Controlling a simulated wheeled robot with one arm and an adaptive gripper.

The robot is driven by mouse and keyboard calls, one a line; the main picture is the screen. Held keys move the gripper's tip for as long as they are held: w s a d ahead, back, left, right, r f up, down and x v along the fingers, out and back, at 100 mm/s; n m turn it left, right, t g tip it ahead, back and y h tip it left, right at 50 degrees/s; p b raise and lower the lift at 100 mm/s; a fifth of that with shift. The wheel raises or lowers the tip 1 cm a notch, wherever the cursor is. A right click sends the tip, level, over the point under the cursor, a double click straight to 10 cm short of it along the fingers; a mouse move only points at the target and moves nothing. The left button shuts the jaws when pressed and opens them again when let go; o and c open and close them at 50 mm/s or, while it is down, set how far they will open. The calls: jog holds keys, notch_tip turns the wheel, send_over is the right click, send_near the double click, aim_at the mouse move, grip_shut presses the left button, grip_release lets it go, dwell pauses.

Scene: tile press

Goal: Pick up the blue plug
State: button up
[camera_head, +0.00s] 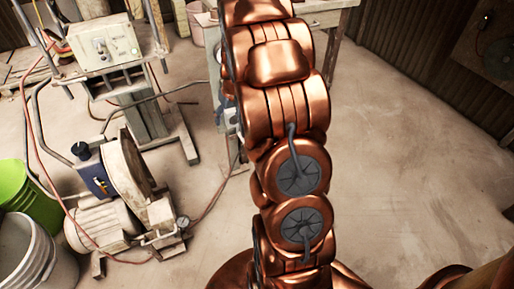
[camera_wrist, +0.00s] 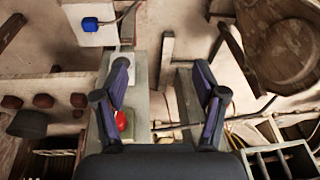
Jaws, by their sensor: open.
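A small blue block that looks like the blue plug (camera_wrist: 90,24) sits on a pale box (camera_wrist: 98,36) at the upper left of the wrist view. My gripper (camera_wrist: 162,68) is open and empty in the wrist view, its two dark fingers spread wide. The blue plug lies ahead of and to the left of the left fingertip, apart from it. In the head view my copper arm fills the middle, and neither my gripper nor the plug can be made out there.
In the wrist view, a red button (camera_wrist: 122,121) is beside the left finger, dark knobs (camera_wrist: 44,101) are at left, and a round wooden piece (camera_wrist: 290,45) is at upper right. In the head view, a motor machine (camera_head: 105,190) and buckets (camera_head: 25,255) stand left; the right floor is clear.

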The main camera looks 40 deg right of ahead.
jog(key=shift+m+t+h, duration=0.6)
jog(key=shift+h, duration=0.2)
jog(key=shift+w+d+f+b, duration=0.5)
jog(key=shift+d+f+b, duration=1)
jog(key=shift+d+f, duration=1.8)
jog(key=shift+w+d+f+b, duration=0.55)
jog(key=shift+d+f+b, duration=0.9)
jog(key=shift+d+f, duration=1.85)
jog(key=shift+w+d+f+b, duration=0.5)
jog(key=shift+d+f+b, duration=1.3)
jog(key=shift+f, duration=2.7)
jog(key=f, duration=0.1)
jog(key=d+f, duration=0.1)
jog(key=f+b, duration=0.1)
jog(key=shift+w+d+f, duration=0.25)
jog(key=shift+w+f, duration=0.1)
jog(key=shift+f, duration=0.05)
jog(key=shift+w+f, duration=0.3)
jog(key=shift+f, duration=0.15)
jog(key=shift+r, duration=0.1)
grip_shut()
